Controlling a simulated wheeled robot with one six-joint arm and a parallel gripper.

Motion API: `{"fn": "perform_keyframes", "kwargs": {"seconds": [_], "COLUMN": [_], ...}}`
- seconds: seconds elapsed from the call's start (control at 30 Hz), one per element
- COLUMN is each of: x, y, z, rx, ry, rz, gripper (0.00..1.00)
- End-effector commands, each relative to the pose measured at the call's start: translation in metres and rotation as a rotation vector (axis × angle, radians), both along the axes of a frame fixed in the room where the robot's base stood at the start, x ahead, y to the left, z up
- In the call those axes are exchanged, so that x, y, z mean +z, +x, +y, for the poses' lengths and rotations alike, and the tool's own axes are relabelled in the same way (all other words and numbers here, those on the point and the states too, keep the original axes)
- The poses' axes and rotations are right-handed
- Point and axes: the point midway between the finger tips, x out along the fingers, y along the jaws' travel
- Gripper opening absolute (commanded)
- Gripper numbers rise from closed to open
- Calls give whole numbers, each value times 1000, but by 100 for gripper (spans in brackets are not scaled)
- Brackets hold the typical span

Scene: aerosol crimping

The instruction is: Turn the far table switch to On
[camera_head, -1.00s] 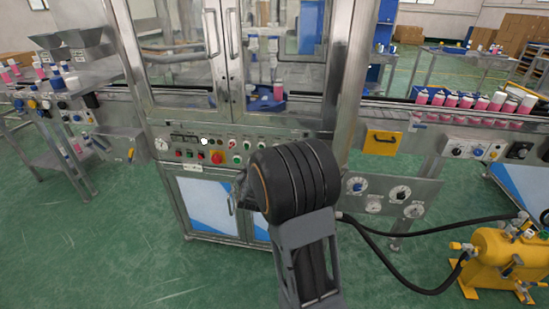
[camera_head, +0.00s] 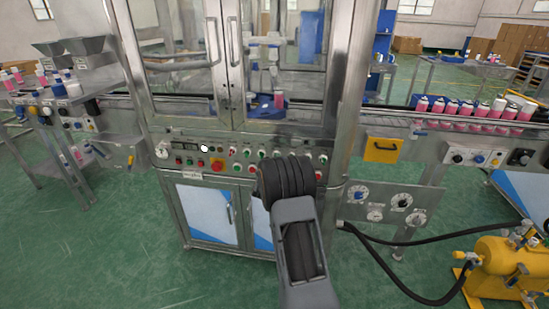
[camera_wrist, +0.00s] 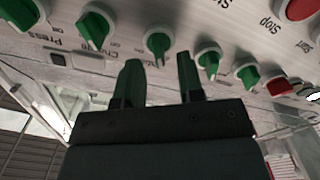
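The front panel of the machine carries a row of green rotary switches, seen inverted in the wrist view. One green switch (camera_wrist: 158,44) lies just ahead of the gap between my fingertips, its handle pointing roughly along the fingers. Another switch (camera_wrist: 95,25) is to its left by a "Press" label, and others (camera_wrist: 208,60) (camera_wrist: 247,76) are to its right. Labels are partly blurred or covered, so I cannot tell which switch is the far table's. My gripper (camera_wrist: 159,60) is open, with nothing visibly held. In the head view my arm hides the gripper and part of the panel.
A red stop button (camera_wrist: 298,10) is at the upper right of the wrist view. In the head view, a yellow-based emergency button (camera_head: 217,164) is left on the panel. Glass doors (camera_head: 180,60) stand above. Dials (camera_head: 360,195) and a yellow tank (camera_head: 500,262) are right.

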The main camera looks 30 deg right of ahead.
Motion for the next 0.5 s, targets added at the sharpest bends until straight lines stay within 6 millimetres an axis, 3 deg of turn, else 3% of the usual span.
{"fn": "perform_keyframes", "kwargs": {"seconds": [0.2,0.5], "x": [0,0], "y": [13,17], "z": [-13,-16], "rx": [-1,0], "ry": [0,1], "rz": [0,1], "gripper": [35,35]}}
